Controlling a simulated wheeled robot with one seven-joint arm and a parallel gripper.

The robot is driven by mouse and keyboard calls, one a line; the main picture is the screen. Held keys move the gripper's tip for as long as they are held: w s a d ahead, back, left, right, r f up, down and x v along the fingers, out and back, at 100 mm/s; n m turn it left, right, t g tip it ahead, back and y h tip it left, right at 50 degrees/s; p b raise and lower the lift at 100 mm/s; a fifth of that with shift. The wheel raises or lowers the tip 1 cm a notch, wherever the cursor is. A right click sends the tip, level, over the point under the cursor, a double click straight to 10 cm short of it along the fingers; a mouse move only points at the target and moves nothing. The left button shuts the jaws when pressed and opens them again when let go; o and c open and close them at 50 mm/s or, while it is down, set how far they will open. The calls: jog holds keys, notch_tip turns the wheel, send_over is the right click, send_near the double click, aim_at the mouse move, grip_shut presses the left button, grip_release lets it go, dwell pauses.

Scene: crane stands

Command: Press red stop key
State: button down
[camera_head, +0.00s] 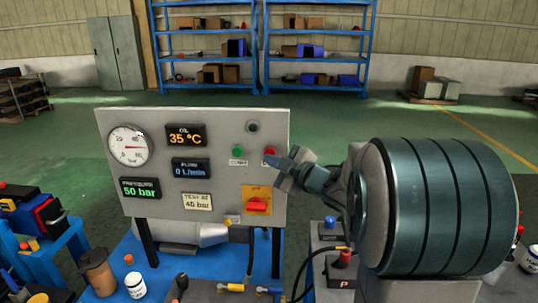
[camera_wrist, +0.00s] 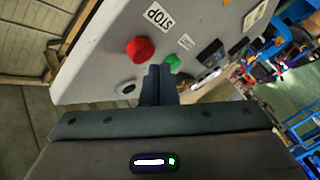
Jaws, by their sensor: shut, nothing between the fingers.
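The red stop key (camera_head: 270,151) is a round red button on the right side of the grey upright panel (camera_head: 225,125). In the wrist view the red key (camera_wrist: 140,49) shows fully, with a STOP label (camera_wrist: 158,17) beside it. The green button (camera_head: 238,151) sits to its left in the head view; it also shows in the wrist view (camera_wrist: 172,62). My gripper (camera_head: 273,161) is shut and empty, its fingertips close to the red key at its lower right. In the wrist view the fingertips (camera_wrist: 158,70) appear just below the red key, without visible contact. The exact gap cannot be told.
A dark round knob (camera_head: 252,126) sits above the two buttons. A red rotary switch (camera_head: 257,206) on a yellow plate is lower on the panel. The panel stands on a blue table (camera_head: 158,270).

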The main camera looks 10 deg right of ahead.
jog(key=s, duration=0.1)
jog(key=s+a, duration=0.1)
jog(key=s, duration=0.1)
jog(key=s+b, duration=0.1)
jog(key=shift+s+a, duration=0.3)
jog(key=shift+s, duration=0.1)
dwell(0.5)
jog(key=s+d+f+m+g+h, duration=0.3)
jog(key=s+d+f+m+h, duration=0.25)
jog(key=m+h, duration=0.4)
jog(key=s+a+f+m+g, duration=0.2)
jog(key=s+g, duration=0.1)
jog(key=s, duration=0.3)
jog(key=s+a+f+m+g+y, duration=0.1)
jog(key=s+a+f+m+g, duration=0.1)
jog(key=s, duration=0.5)
jog(key=s+a+f+m+g, duration=0.2)
jog(key=s+f+g, duration=0.1)
jog(key=s, duration=0.4)
jog(key=shift+s+a+f+g, duration=0.15)
jog(key=shift+f+g, duration=0.25)
jog(key=shift+g, duration=0.2)
